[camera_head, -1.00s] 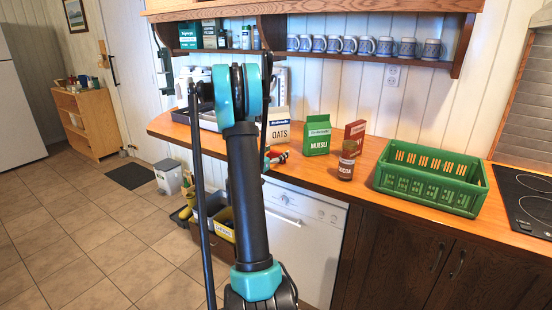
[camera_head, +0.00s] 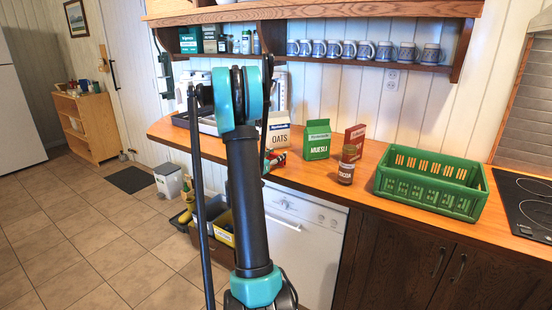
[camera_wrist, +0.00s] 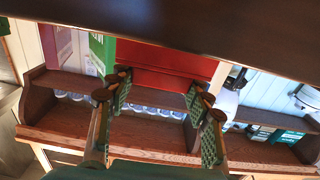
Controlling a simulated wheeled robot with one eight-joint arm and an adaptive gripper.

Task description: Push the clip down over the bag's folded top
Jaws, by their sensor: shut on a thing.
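A white and blue package marked OATS (camera_head: 280,138) stands on the wooden counter, partly hidden by my arm. My gripper (camera_wrist: 160,82) is shut on a broad red piece, which looks like the clip (camera_wrist: 168,62), spanning between its fingers in the wrist view. In the head view my gripper is mostly hidden behind my arm, with bits of red showing low in front of the oats. A green MUESLI package (camera_head: 317,141) stands to the right; it also shows in the wrist view (camera_wrist: 102,50). I cannot tell whether the clip touches any bag.
A cocoa container (camera_head: 346,165) and a red box (camera_head: 355,137) stand right of the muesli. A green crate (camera_head: 430,182) is farther right, beside the black hob (camera_head: 530,200). A shelf with several mugs (camera_head: 348,48) hangs above. A grey tray (camera_head: 190,118) sits at the left.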

